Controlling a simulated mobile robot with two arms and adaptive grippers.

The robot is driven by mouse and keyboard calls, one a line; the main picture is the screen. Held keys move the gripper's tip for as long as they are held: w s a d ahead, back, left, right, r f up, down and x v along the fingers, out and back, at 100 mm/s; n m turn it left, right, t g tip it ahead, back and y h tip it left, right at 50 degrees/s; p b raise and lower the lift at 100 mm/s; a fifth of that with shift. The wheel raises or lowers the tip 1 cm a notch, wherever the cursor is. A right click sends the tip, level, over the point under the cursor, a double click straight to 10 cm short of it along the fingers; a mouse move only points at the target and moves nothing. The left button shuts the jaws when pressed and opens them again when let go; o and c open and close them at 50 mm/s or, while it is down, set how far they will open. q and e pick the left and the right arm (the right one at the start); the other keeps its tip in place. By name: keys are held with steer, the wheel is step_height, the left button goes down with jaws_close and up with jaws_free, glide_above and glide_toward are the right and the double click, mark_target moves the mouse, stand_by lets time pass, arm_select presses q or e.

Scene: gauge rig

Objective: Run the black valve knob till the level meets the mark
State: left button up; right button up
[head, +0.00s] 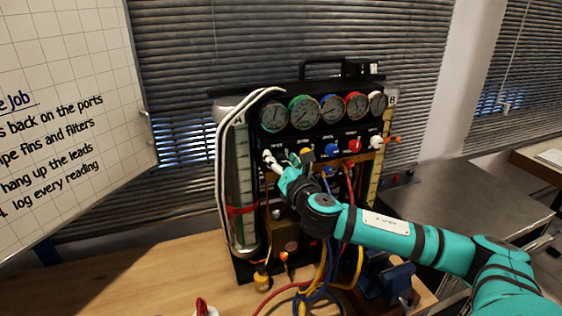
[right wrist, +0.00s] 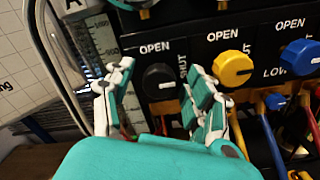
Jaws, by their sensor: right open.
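The black valve knob (right wrist: 159,80) shows in the right wrist view under an "OPEN" label, with "SHUT" on its right. In the head view my fingers hide it. My right gripper (right wrist: 157,82) is open, one finger on each side of the knob; contact cannot be told. It also shows in the head view (head: 285,163) at the left end of the knob row. Gauge tube A (head: 240,165) stands at the rig's left side with a red band (head: 241,210) around its lower part. I cannot make out the liquid level clearly. My left gripper is out of view.
A yellow knob (right wrist: 233,68) and a blue knob (right wrist: 299,57) sit to the right of the black one. Dials (head: 304,112) line the rig's top. Coloured leads (head: 322,270) hang in front. A whiteboard (head: 70,110) stands at left. The wooden bench (head: 130,280) is mostly clear at left.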

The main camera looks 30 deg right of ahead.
steer(key=v, duration=1.2)
steer(key=shift+f, duration=0.15)
stand_by(0.7)
